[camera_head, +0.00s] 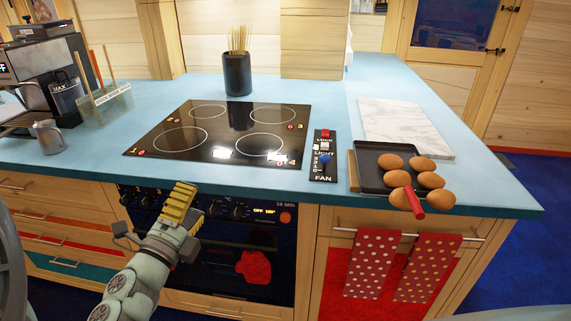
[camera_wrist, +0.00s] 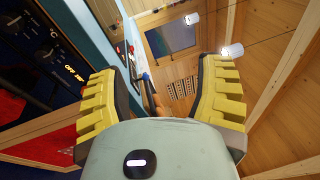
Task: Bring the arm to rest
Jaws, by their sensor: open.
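My gripper (camera_head: 178,207) is at the end of my arm, in front of the oven and just off the counter's front edge, lower left of centre in the head view. Its yellow ridged fingers point up. In the wrist view my gripper (camera_wrist: 160,100) shows its two yellow fingers wide apart, with nothing between them. The arm rises from the bottom of the head view and touches nothing that I can see.
The blue counter (camera_head: 190,88) holds a black cooktop (camera_head: 215,130), a pan (camera_head: 372,178) with several brown eggs (camera_head: 430,181), a white board (camera_head: 405,125) and a coffee machine (camera_head: 45,75). The oven (camera_head: 270,240) and dotted towels (camera_head: 372,265) are at the front.

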